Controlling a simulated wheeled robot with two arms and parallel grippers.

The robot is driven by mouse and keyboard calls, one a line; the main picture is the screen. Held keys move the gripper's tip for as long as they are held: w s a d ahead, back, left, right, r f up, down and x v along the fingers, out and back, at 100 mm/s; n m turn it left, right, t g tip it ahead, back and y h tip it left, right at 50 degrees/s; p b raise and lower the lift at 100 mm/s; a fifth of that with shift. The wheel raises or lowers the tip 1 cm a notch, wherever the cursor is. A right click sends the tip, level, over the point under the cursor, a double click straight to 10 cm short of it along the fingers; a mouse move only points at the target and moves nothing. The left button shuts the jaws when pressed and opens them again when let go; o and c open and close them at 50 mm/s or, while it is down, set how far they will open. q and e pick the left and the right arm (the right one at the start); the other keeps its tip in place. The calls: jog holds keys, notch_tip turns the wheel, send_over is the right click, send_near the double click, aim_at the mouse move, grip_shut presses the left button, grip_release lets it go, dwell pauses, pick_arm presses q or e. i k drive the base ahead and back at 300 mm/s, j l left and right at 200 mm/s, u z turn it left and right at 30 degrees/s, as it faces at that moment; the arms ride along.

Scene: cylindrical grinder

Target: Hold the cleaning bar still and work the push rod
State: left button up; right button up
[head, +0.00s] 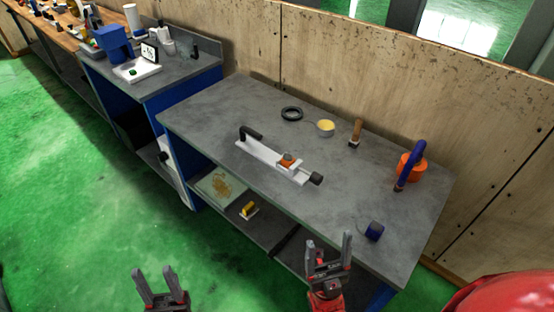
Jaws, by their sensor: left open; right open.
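A white bar-shaped device (262,155), which looks like the cleaning bar, lies on the grey table. A black bent handle (250,133) stands at its left end. An orange-brown part sits in a white block near its right end. A thin rod with a black knob (316,179), likely the push rod, sticks out to the right. My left gripper (155,279) is open and empty over the green floor, in front of the table. My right gripper (328,249) is open and empty near the table's front edge, below and right of the knob. Neither touches the device.
On the grey table (210,108) are a black ring (291,113), a yellow-topped cup (325,128), a wooden-handled tool (356,132), an orange-and-blue item (408,166) and a blue cylinder (374,231). A lower shelf holds a yellow object (249,210). A wooden wall stands behind.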

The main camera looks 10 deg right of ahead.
aim_at(315, 178)
jog(key=z, duration=0.3)
jog(key=i+j+z, duration=0.15)
jog(key=z, duration=0.2)
jog(key=i+j+z, duration=0.1)
jog(key=z, duration=0.25)
jog(key=j+z, duration=0.35)
jog(key=i+j+z, duration=0.1)
jog(key=j, duration=0.4)
jog(key=i+j+z, duration=0.1)
jog(key=j, duration=0.4)
jog(key=i+j+z, duration=0.1)
jog(key=j, duration=0.4)
jog(key=i+j+z, duration=0.1)
jog(key=j, duration=0.4)
